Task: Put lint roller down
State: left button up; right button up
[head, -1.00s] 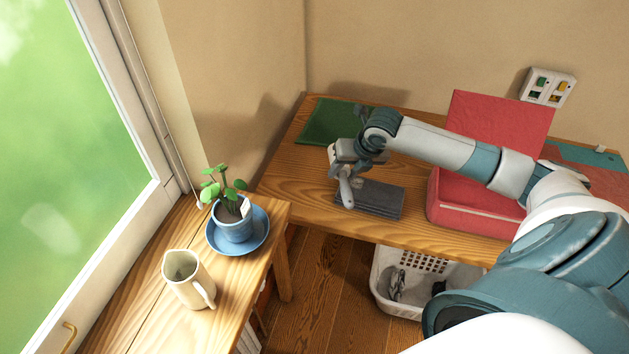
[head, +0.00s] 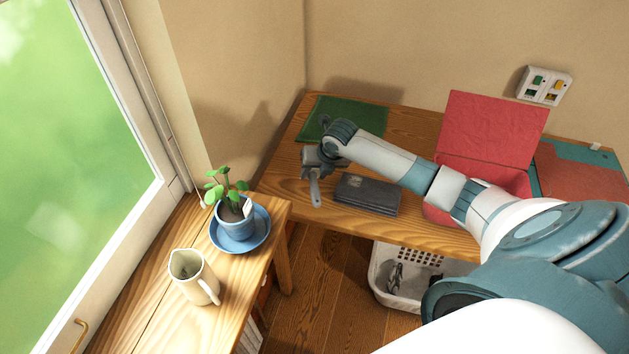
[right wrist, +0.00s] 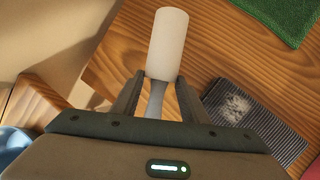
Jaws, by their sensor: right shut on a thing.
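The lint roller (right wrist: 167,45) has a white cylinder head and a grey handle. In the right wrist view its handle lies between the two fingers of my right gripper (right wrist: 157,98), which is shut on it. The white head points away from the gripper, over the wooden desk. In the head view my right gripper (head: 314,172) is over the left end of the desk (head: 290,184), left of a dark grey folded cloth (head: 367,195). I cannot tell whether the roller touches the desk. The cloth has a pale fuzzy patch in the right wrist view (right wrist: 235,106). My left gripper is not in view.
A green cloth (head: 350,117) lies behind the gripper. An open red box (head: 490,130) stands to the right. A white basket (head: 400,297) is under the desk. A potted plant (head: 235,222) on a blue saucer and a cream pitcher (head: 190,283) stand on the windowsill bench.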

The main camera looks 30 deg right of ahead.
aim_at(314, 182)
jog(key=shift+f, duration=0.1)
notch_tip(314, 182, down, 3)
jog(key=shift+r+p, duration=0.2)
jog(key=shift+p, duration=0.7)
jog(key=shift+f, duration=0.6)
jog(key=shift+f, duration=0.2)
jog(key=o, duration=1)
jog(key=shift+o, duration=0.2)
jog(key=shift+r, duration=0.1)
